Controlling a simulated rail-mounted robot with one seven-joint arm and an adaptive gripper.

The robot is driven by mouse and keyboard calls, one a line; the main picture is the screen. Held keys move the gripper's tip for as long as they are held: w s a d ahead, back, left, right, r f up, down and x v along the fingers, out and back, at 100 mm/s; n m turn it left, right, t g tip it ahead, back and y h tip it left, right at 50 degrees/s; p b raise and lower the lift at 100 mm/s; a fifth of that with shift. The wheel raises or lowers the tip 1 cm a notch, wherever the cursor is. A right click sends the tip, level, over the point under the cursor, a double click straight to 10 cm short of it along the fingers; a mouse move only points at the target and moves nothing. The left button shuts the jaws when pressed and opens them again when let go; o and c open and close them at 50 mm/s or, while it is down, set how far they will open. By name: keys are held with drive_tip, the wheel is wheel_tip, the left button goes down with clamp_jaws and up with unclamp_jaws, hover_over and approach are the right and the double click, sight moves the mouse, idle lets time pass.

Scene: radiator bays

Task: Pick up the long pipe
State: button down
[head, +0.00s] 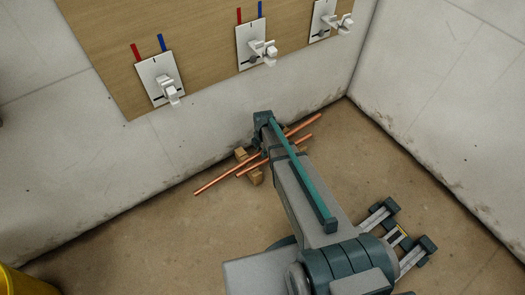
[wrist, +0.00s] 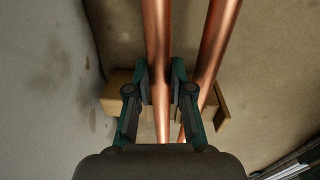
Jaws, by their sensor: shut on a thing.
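Two copper pipes lie side by side near the foot of the back wall. The long pipe (head: 212,184) is the one closer to the wall and reaches further left; it is the left pipe in the wrist view (wrist: 157,35). The shorter pipe (head: 300,141) is beside it, on the right in the wrist view (wrist: 215,40). My gripper (wrist: 160,76) has one finger on each side of the long pipe and is shut on it. In the head view my arm hides the middle of both pipes and most of the gripper.
Wooden blocks (head: 255,177) lie beneath the pipes and also show in the wrist view (wrist: 117,97). A wooden board (head: 190,30) with white valve plates (head: 160,78) hangs above. A side wall (head: 440,100) closes the right. Floor is clear at front left, beside a yellow object (head: 12,282).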

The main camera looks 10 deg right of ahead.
drive_tip(key=shift+r, duration=0.15)
drive_tip(key=shift+r+p, duration=0.6)
drive_tip(key=shift+r, duration=0.05)
wheel_tip(320, 180, up, 2)
drive_tip(key=shift+r+p, duration=0.1)
drive_tip(key=shift+p, duration=0.75)
drive_tip(key=s+a+r+p, duration=0.1)
drive_tip(key=s+r+p, duration=0.4)
drive_tip(key=s+r, duration=0.4)
drive_tip(key=s, duration=0.5)
drive_tip(key=shift+p, duration=0.3)
drive_tip(key=shift+a+r, duration=0.1)
drive_tip(key=shift+r, duration=0.1)
